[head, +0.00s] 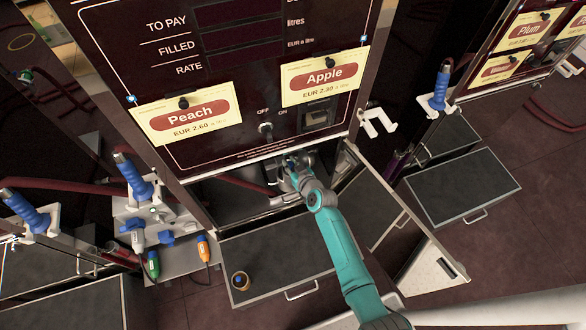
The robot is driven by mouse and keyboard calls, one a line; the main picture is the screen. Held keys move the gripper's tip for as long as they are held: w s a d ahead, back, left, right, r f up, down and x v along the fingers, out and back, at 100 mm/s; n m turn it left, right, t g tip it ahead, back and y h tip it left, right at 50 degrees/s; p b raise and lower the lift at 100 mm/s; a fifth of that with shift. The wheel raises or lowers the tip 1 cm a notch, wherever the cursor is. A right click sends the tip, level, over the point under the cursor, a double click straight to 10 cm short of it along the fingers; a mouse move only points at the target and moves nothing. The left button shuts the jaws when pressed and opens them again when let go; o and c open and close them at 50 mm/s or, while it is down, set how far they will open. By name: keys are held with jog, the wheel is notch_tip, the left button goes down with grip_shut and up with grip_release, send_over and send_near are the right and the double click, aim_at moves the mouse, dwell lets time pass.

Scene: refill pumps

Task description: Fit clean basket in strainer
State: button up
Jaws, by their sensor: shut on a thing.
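My gripper (287,172) is at the end of the teal arm, in the dark opening (235,203) under the pump's price panel. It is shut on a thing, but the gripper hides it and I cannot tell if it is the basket. Grey metal pipework (284,199), perhaps the strainer's body, lies just below and beside the gripper. I cannot see the strainer's inside or whether anything sits in it.
An open door panel (432,270) stands right of the tray. A white hook (377,121) juts from the pump's right side. Blue-handled nozzles (134,179) and a side shelf with green (153,264) and orange (203,249) tools are at left. The tray's middle is clear.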

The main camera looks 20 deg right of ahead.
jog(key=shift+w, duration=1.9)
jog(key=o, duration=0.9)
jog(key=shift+o, duration=0.2)
jog(key=v, duration=1.2)
